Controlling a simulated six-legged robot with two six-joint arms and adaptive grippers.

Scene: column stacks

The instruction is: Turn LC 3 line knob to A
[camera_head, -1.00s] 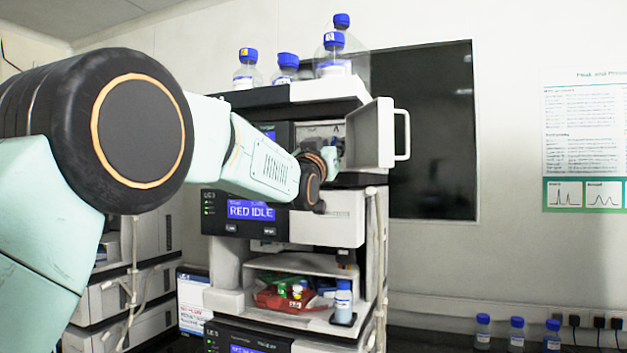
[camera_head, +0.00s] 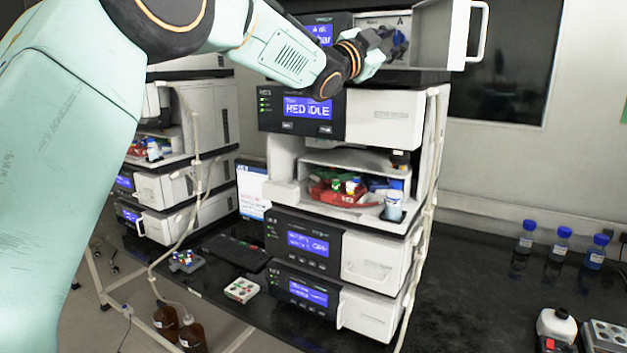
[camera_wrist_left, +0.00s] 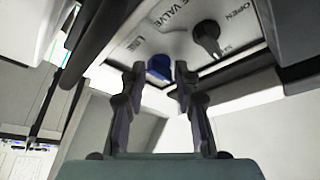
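A blue knob (camera_wrist_left: 160,67), by lettering that seems to read LINE, sits on the pale panel (camera_wrist_left: 190,45) in the left wrist view. A black knob (camera_wrist_left: 207,36) by the word OPEN is to its right. My left gripper (camera_wrist_left: 159,72) is open, its dark fingertips apart with the blue knob showing between and just beyond them. Contact cannot be told. In the head view my left gripper (camera_head: 382,50) reaches into the open front compartment of the upper unit; a letter A shows on the panel above. The knob's exact pointing is unclear. My right gripper is not in view.
The open white door (camera_head: 450,35) stands right of the compartment. Below are the RED IDLE unit (camera_head: 390,115), a tray bay with a red rack (camera_head: 335,193) and more units. Blue-capped bottles (camera_head: 560,245) stand on the black bench at right. A second stack stands at left.

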